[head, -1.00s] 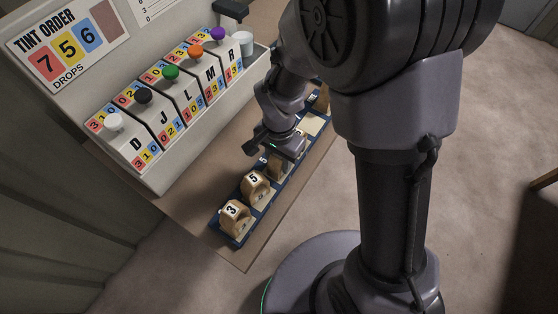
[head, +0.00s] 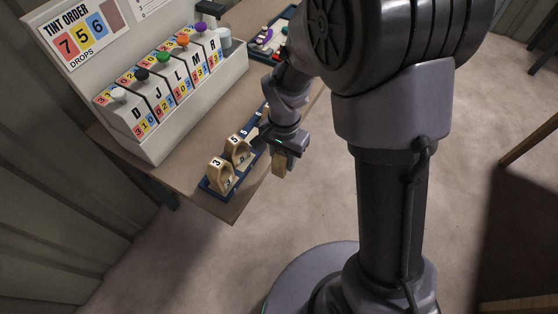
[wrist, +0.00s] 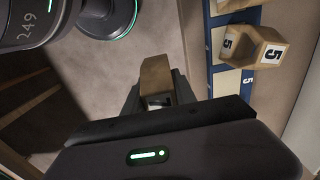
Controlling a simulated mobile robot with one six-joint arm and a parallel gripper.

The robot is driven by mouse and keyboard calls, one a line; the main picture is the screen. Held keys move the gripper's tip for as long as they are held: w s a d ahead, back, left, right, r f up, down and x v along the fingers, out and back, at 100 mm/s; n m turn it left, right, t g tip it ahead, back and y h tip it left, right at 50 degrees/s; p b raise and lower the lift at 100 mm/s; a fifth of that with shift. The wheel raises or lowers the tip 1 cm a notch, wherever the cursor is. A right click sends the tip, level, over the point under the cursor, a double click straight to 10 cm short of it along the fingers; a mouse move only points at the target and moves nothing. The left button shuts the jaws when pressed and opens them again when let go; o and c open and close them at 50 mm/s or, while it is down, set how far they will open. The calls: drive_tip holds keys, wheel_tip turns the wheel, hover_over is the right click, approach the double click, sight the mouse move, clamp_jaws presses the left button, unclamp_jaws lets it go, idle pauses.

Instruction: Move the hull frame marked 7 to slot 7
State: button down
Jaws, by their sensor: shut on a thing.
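My gripper (head: 284,146) is shut on a wooden hull frame (head: 280,163), held in the air off the right side of the blue slotted rack (head: 205,186). In the wrist view the held frame (wrist: 156,72) sits between the fingers, with floor below it. Its pale label is partly hidden and I cannot read it surely. Frame 3 (head: 220,176) and frame 5 (head: 237,150) stand upright in the rack's near end. Frame 5 also shows in the wrist view (wrist: 265,42), beside a rack label 5. I cannot make out slot 7; my arm hides part of the rack.
The rack lies along the bench (head: 180,170). Behind it stands the tint dispenser (head: 165,85) with coloured knobs and an order card reading 7 5 6. A blue tray (head: 268,38) with coloured items lies at the bench's far end. Open floor is to the right.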

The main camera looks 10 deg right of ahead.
drive_tip(key=shift+s+d, duration=0.15)
drive_tip(key=shift+s, duration=0.1)
drive_tip(key=shift+w, duration=0.2)
wheel_tip(320, 180, up, 7)
drive_tip(key=p, duration=0.5)
drive_tip(key=shift+r+p, duration=0.1)
drive_tip(key=shift+p, duration=0.2)
